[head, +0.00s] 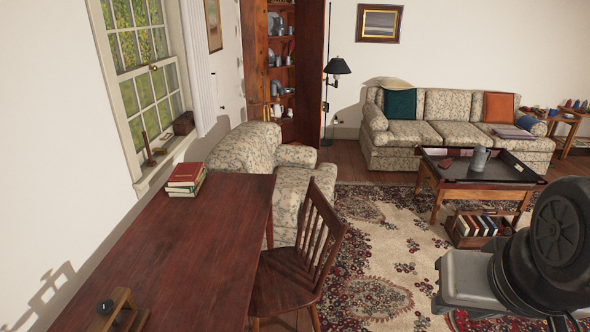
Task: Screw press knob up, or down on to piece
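A small wooden press (124,300) stands on the near end of the dark red table, at the lower left. A round black knob (105,306) shows on it. The bottom edge of the picture cuts off part of the press, so I cannot tell how far the knob is screwed down or whether a piece is under it. Black and grey links of my arm show at the lower right, far from the press. My gripper's fingers are not in view.
The dark red table (200,245) is mostly bare, with stacked books (186,177) at its far end. A wooden chair (300,265) stands against its right side. An armchair (245,150) is behind. A tray-topped coffee table (480,170) stands right.

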